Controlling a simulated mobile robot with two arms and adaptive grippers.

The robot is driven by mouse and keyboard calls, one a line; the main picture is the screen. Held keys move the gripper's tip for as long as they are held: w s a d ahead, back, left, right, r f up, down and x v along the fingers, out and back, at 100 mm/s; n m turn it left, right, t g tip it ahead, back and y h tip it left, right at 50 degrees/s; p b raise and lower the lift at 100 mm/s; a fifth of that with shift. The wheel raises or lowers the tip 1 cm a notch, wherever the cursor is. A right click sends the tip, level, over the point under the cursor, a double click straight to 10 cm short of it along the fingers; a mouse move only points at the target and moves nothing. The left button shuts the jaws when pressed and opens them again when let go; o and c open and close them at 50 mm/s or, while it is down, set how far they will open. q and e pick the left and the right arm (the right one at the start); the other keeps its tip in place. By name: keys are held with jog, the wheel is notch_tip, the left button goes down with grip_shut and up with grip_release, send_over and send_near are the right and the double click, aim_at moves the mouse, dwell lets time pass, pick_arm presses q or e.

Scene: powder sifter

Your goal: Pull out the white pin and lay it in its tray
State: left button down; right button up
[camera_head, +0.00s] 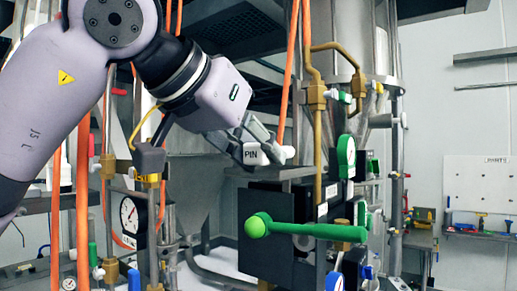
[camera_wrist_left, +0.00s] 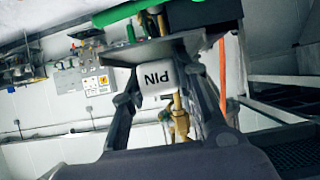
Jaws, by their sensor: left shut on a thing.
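The white pin (camera_head: 252,155) is a small white block with "PIN" printed on it. My left gripper (camera_head: 258,150) is shut on it, with fingers on both sides; in the left wrist view the pin (camera_wrist_left: 157,80) sits between the two fingers, its lettering upside down. In the head view the pin is just above a grey flat ledge (camera_head: 290,172); I cannot tell whether it touches it or is still in its seat. A rounded white piece (camera_head: 288,152) shows right beside the fingertips. I cannot make out the pin's tray for sure. My right gripper is not in view.
A green-handled lever (camera_head: 305,229) sticks out below the ledge in front of a dark box (camera_head: 268,255). Orange hoses, brass pipes and a green gauge (camera_head: 346,157) crowd around the gripper. A white board (camera_head: 478,183) with tools below stands far right.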

pick_arm(q)
jog(key=shift+f, duration=0.6)
jog(key=c, duration=1.6)
grip_release()
jog(key=shift+d, duration=0.15)
jog(key=o, duration=0.4)
jog(key=shift+s+d, duration=0.2)
jog(key=shift+d, duration=0.05)
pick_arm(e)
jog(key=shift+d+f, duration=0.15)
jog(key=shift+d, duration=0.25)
pick_arm(q)
jog(key=shift+a, duration=0.1)
jog(key=shift+s+a+r, duration=0.15)
jog(key=shift+r, duration=0.2)
jog(key=v, duration=1.1)
jog(key=shift+s+r, duration=0.15)
jog(key=shift+r, duration=0.25)
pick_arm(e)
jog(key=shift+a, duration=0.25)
pick_arm(q)
jog(key=shift+a, duration=0.15)
